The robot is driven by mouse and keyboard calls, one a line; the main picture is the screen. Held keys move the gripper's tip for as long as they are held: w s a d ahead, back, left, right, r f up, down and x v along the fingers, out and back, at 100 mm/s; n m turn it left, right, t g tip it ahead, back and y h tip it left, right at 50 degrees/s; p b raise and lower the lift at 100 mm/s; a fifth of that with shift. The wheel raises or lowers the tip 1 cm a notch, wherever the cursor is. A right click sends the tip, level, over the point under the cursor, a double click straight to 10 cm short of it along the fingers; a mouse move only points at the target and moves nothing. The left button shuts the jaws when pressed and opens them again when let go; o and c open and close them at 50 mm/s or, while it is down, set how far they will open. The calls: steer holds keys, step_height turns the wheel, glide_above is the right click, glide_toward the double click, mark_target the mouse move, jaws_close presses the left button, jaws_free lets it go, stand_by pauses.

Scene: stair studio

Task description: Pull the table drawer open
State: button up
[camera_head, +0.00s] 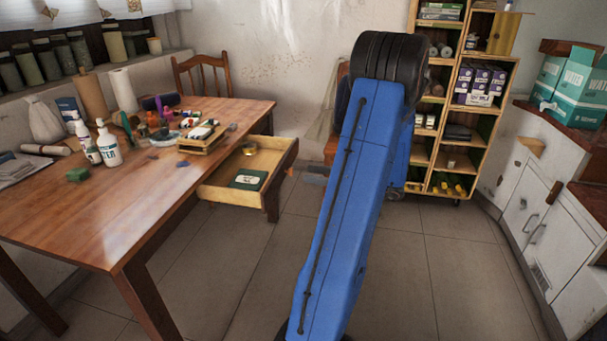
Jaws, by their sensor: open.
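The wooden table (130,225) stands at the left. Its drawer (225,193) sticks well out from the table's right side, and its inside shows. A dark green box (248,179) and a small round yellowish item (249,148) lie in it. The drawer's front panel (276,184) faces right, towards my arm. My gripper (303,173) is open, just right of the front panel and close to it. Most of the gripper is hidden behind my blue arm. I cannot tell whether it touches the drawer's handle.
Bottles (108,146), paper rolls (122,90) and several small items crowd the table's far part. A wooden chair (203,70) stands behind it. A shelf (450,110) and white cabinets (530,200) are at the right. The tiled floor (235,280) between is clear.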

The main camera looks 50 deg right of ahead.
steer(key=v, duration=1.1)
steer(key=shift+s+d, duration=0.15)
steer(key=shift+s, duration=0.2)
steer(key=shift+s, duration=0.1)
